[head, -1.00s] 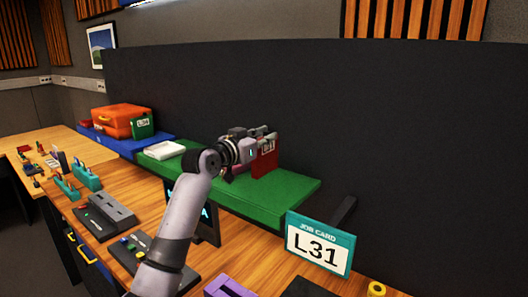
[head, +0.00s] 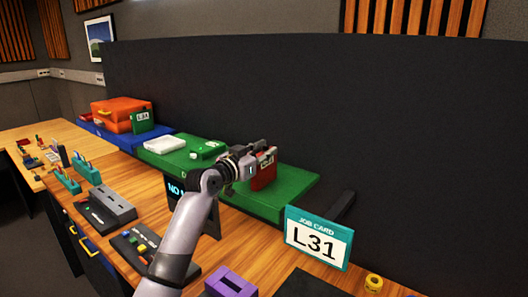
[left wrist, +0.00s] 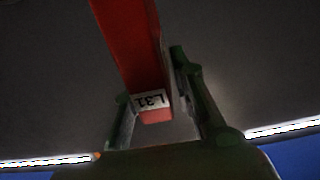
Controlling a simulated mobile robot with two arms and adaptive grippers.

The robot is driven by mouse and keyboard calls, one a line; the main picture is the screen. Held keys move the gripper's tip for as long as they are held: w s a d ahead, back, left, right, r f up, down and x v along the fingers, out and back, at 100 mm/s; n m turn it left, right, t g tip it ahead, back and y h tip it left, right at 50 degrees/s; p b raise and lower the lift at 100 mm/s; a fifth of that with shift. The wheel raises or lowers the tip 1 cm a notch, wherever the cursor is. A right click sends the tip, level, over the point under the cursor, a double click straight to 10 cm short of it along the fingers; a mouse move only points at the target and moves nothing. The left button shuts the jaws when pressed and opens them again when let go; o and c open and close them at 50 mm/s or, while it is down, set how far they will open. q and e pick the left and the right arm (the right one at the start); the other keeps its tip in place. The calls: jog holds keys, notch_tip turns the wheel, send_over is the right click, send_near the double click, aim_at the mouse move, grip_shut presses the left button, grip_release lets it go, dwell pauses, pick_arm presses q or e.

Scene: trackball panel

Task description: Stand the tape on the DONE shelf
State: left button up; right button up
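The tape is a red block with a white L31 label (head: 264,178), upright over the green shelf (head: 292,190). Its lower edge is at or just above the shelf's surface; I cannot tell whether it touches. My left gripper (head: 262,156) is at its upper part, with the fingers closed about it. In the left wrist view the red tape (left wrist: 132,45) sits between my two fingers (left wrist: 155,95), its L31 label upside down. No DONE marking is readable on the shelf. My right gripper is out of view.
A blue shelf (head: 105,134) with an orange case (head: 118,115) is farther left. The L31 job card (head: 318,240) stands in front. The shelf's right end is clear.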

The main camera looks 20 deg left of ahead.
pick_arm(q)
jog(key=shift+o, duration=1.2)
jog(key=shift+r, duration=0.15)
jog(key=shift+s+a, duration=0.1)
jog(key=shift+s, duration=0.1)
jog(key=b+v, duration=0.3)
jog(key=v, duration=0.8)
jog(key=shift+s+b, duration=0.3)
jog(key=shift+b, duration=0.1)
